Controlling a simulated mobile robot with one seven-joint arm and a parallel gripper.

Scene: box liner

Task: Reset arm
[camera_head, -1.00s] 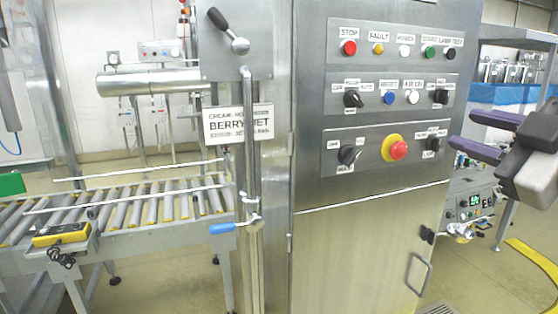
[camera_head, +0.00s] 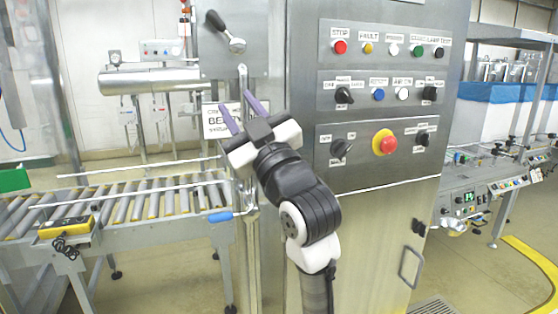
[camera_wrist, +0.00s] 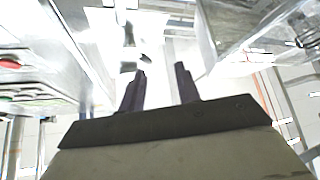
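My gripper (camera_head: 241,115) is in the middle of the head view, with its two purple fingers pointing up and spread apart. It is open, and nothing shows between the fingers. It is in front of the left edge of the steel control cabinet (camera_head: 376,222) and partly hides the white BERRY JET sign. In the wrist view my gripper (camera_wrist: 160,82) also has its dark fingers apart, with a bright blurred background beyond them. My arm rises from the bottom of the head view in front of the cabinet.
A red stop knob on yellow (camera_head: 384,145) and several switches are on the cabinet. A lever with a dark knob (camera_head: 237,44) is above my gripper. A roller conveyor (camera_head: 130,205) is at left.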

